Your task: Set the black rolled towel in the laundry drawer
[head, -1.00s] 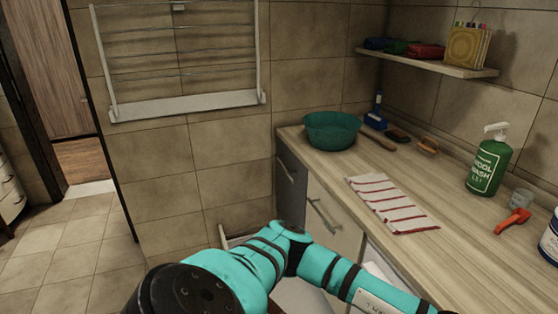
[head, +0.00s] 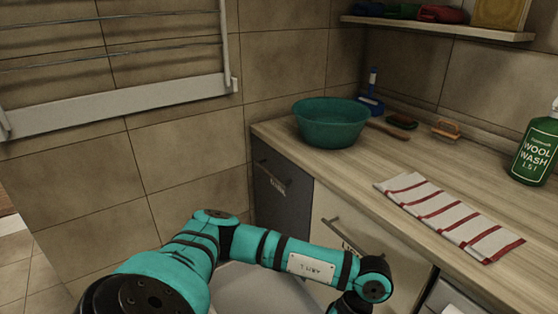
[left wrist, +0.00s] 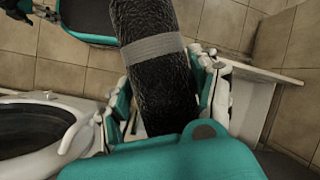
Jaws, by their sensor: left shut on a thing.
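The black rolled towel (left wrist: 155,60) with a grey band fills the middle of the left wrist view. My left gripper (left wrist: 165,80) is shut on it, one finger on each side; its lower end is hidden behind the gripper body. In the head view my left arm reaches across the bottom, and its fingers and the towel are out of frame. A dark drawer front (head: 282,195) and a cream drawer front (head: 345,235) are under the counter, each with a bar handle and a label too small to read surely.
The wooden counter (head: 355,165) holds a green basin (head: 332,122), a striped cloth (head: 450,215), brushes and a green wool wash bottle (head: 538,150). A drying rack (head: 120,100) hangs on the tiled wall. A round-doored white machine (left wrist: 40,125) shows at the wrist view's left.

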